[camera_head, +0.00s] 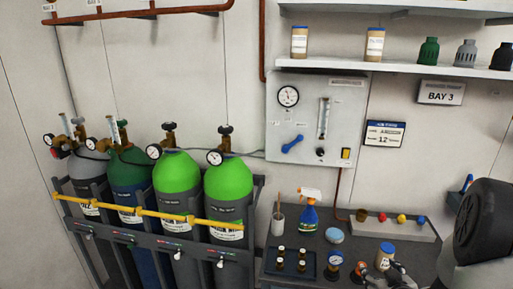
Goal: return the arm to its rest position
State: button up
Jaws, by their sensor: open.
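My arm (482,222) shows at the right edge as a dark round joint with a pale link below it. My gripper (382,274) is partly in view at the bottom edge, low over the bench, with its dark fingers apart. A white jar with a blue lid (385,256) stands at the fingers. I cannot tell whether they touch it. The rest of the gripper is cut off by the frame.
The grey bench (345,222) holds a spray bottle (309,212), a cup (278,223), a gauge (334,262) and a tray (312,275) of small bottles. Gas cylinders (178,185) stand behind a yellow bar at left. A shelf (400,67) and gas panel (316,130) are above.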

jog(key=s+a+r+g, duration=0.2)
jog(key=s+a+r, duration=0.2)
jog(key=a+r, duration=0.3)
jog(key=s+a+r+g, duration=0.2)
jog(key=s+a+r, duration=0.35)
jog(key=r, duration=0.25)
jog(key=s+a+r+g+y, duration=0.1)
jog(key=s+a, duration=0.5)
jog(key=s, duration=0.3)
jog(key=s+a+r+g+y, duration=0.1)
jog(key=s+a+r+g, duration=0.1)
jog(key=s+a, duration=0.3)
jog(key=s, duration=0.4)
jog(key=shift+a+r+m+y, duration=0.3)
jog(key=shift+a+m+y, duration=0.1)
